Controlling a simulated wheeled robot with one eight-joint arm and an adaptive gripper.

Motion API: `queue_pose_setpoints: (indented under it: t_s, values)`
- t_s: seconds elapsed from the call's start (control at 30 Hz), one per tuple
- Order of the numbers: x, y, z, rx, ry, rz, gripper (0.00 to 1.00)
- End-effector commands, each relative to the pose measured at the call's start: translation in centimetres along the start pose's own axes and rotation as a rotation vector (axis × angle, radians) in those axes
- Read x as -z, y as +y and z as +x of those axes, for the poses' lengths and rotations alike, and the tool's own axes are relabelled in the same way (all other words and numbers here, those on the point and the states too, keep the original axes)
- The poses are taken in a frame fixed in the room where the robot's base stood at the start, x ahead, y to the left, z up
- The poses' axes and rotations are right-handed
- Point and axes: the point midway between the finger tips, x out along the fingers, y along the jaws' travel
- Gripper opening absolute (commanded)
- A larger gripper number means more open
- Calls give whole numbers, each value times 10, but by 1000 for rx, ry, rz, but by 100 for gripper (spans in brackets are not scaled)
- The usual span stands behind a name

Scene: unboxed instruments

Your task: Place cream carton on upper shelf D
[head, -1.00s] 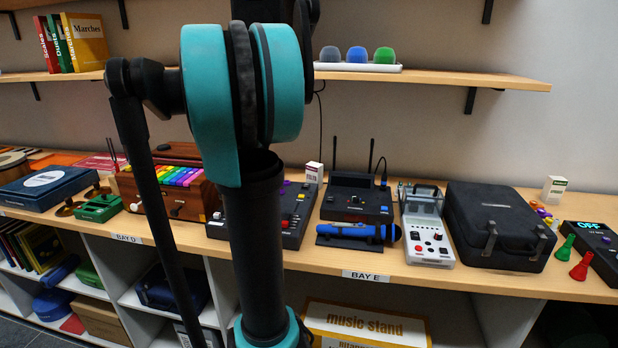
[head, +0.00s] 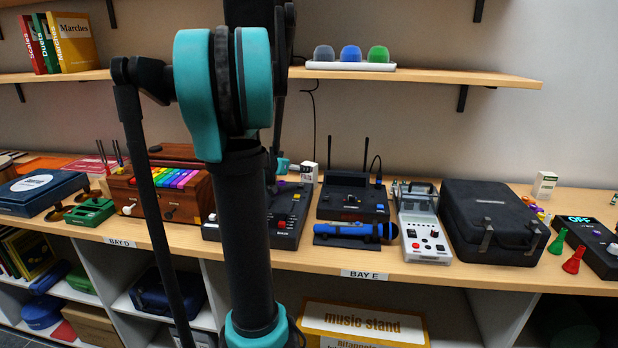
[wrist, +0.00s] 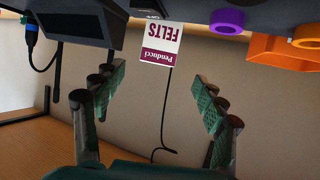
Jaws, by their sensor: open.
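A small white-to-cream carton marked FELTS, with a purple band, stands on the counter behind the control box (head: 287,225); it shows in the head view (head: 308,174) and upside down in the wrist view (wrist: 160,44). My gripper (wrist: 159,72) is open and empty, its fingers either side of the carton's line and apparently short of it. In the head view my arm mostly hides the gripper. A second pale carton with a green label (head: 544,185) stands at the far right. The upper shelf (head: 90,75) runs above the BAY D label (head: 122,243).
Books (head: 62,42) stand on the upper shelf's left part; a white tray of coloured domes (head: 350,66) sits farther right. A xylophone box (head: 165,190), a radio unit with antennas (head: 352,200) and a black case (head: 490,222) crowd the counter. Shelf space right of the books looks bare.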

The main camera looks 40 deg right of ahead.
Motion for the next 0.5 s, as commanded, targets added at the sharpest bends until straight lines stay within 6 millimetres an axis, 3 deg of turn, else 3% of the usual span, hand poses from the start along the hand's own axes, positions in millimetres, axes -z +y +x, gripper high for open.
queue_pose_setpoints:
  t_s: [0.2, 0.5]
  values:
    - [0, 0, 32, -1, 0, 1, 72]
    - [0, 2, 53, -1, 0, 2, 72]
